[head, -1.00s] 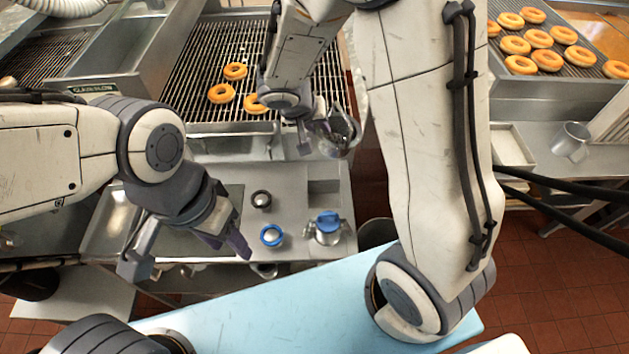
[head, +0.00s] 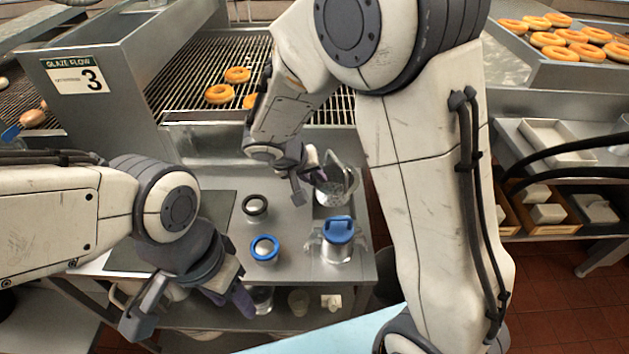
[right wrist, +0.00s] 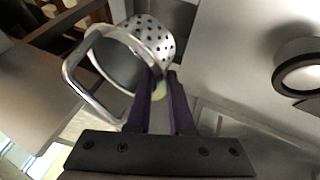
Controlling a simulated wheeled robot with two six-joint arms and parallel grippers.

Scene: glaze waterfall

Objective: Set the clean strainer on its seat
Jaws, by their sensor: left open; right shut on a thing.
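A shiny perforated metal strainer (head: 338,188) with a wire loop hangs at my right gripper (head: 310,178), over the right end of the steel counter. The right wrist view shows the strainer (right wrist: 152,38) tilted, its rim between the purple fingertips (right wrist: 163,84), which are shut on it. A square recess (head: 322,211) in the counter lies beneath or just in front of it; the gap between them cannot be told. My left gripper (head: 192,318) is open and empty at the counter's front left. I cannot tell which part is the seat.
A black-rimmed round piece (head: 255,206) and a blue-rimmed one (head: 265,248) stand on the counter. Doughnuts (head: 219,94) lie on the wire grate (head: 195,70) behind. The counter's edge drops off at right.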

